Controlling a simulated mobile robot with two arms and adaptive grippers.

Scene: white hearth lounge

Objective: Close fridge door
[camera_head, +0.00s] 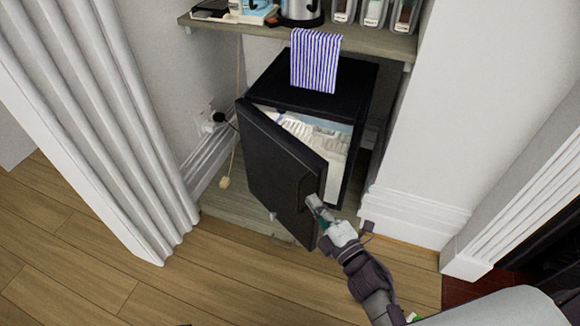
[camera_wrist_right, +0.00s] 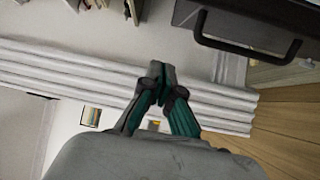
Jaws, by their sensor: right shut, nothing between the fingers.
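The small black fridge (camera_head: 335,108) stands in a niche under a shelf. Its black door (camera_head: 280,165) is partly open, swung out toward the left, and the pale interior (camera_head: 312,135) shows through the gap. My right gripper (camera_head: 312,202) is shut and empty at the front face of the door, near its free edge. I cannot tell whether it touches the door. In the right wrist view the shut fingers (camera_wrist_right: 157,72) show with nothing between them, and a dark door handle (camera_wrist_right: 248,45) is beyond them to the upper right. My left gripper is not in view.
A striped cloth (camera_head: 315,60) hangs from the wooden shelf (camera_head: 360,42) over the fridge. A kettle (camera_head: 300,10) and several clear containers (camera_head: 374,12) stand on the shelf. White curtain-like folds (camera_head: 120,130) are at the left. The wooden floor (camera_head: 190,285) in front is clear.

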